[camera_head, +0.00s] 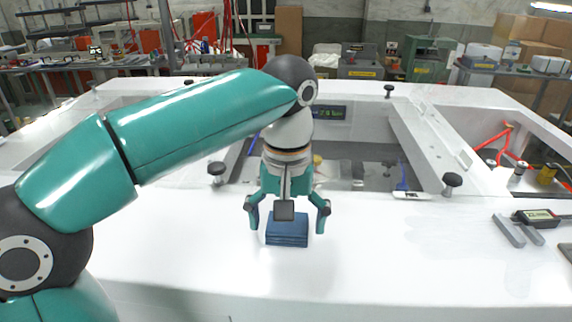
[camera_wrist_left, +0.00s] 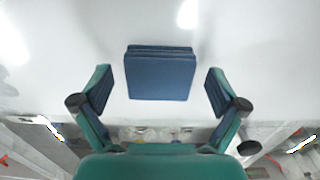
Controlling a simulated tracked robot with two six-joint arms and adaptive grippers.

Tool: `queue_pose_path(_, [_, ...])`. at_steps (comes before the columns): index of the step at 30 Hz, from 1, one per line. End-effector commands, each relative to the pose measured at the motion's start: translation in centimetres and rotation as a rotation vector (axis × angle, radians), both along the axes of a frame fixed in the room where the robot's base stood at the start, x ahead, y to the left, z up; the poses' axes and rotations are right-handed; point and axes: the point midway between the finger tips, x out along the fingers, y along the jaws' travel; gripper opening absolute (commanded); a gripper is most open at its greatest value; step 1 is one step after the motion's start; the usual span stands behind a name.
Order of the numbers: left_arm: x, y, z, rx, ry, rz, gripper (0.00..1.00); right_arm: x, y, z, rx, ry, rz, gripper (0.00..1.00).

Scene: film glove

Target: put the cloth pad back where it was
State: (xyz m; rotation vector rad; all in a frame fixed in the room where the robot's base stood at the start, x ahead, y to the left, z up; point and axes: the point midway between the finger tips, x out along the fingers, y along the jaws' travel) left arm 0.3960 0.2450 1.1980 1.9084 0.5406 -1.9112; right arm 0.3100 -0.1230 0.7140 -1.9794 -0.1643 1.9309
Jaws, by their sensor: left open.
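The cloth pad (camera_head: 287,233) is a dark blue, folded, layered block lying on the white surface. It also shows in the left wrist view (camera_wrist_left: 160,76), between and just beyond the fingertips. My left gripper (camera_head: 287,222) is open above the pad, with one finger to each side and a gap at both sides. The wrist view shows the left gripper's fingers (camera_wrist_left: 156,92) spread wider than the pad and not touching it. The gripper covers part of the pad's back edge in the head view. My right gripper is not in view.
A white bench top (camera_head: 180,255) is clear around the pad. Black knobs (camera_head: 452,181) stand near the recessed openings behind. A grey forked tool (camera_head: 517,230) and a device with a display (camera_head: 537,217) lie at the right. Machines and boxes stand in the background.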

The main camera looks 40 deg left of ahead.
Motion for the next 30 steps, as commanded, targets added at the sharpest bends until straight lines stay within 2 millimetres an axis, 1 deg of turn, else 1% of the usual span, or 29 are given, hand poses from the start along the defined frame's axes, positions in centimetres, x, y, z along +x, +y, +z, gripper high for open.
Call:
queue_pose_path(1, [0.1,-0.1,0.9,0.000,-0.005,-0.001,0.97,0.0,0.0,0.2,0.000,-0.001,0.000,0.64])
queue_pose_path(5, [0.2,0.3,3.1,-0.001,-0.004,0.001,0.97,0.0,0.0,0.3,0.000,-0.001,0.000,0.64])
queue_pose_path(7, [0.2,0.5,4.6,-0.001,-0.006,0.000,0.97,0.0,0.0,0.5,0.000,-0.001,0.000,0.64])
queue_pose_path(9, [0.2,0.5,6.6,-0.001,-0.006,-0.001,0.97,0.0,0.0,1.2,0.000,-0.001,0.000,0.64])
queue_pose_path(14, [0.2,0.5,10.5,-0.002,-0.005,-0.002,0.97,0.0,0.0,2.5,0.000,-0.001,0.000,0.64])
queue_pose_path(15, [0.2,0.5,11.7,-0.001,-0.004,-0.001,0.97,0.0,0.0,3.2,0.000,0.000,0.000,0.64])
queue_pose_path(18, [0.2,0.6,13.9,0.000,-0.002,-0.002,0.97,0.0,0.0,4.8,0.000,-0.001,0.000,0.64])
queue_pose_path(21, [0.1,0.6,15.0,0.001,-0.001,-0.002,0.97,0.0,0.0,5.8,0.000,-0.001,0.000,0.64])
queue_pose_path(24, [0.1,0.6,15.6,0.000,-0.001,-0.002,0.97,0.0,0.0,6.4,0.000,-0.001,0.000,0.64])
queue_pose_path(30, [0.1,0.6,16.0,0.000,-0.002,-0.002,0.97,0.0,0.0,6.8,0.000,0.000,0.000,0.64])
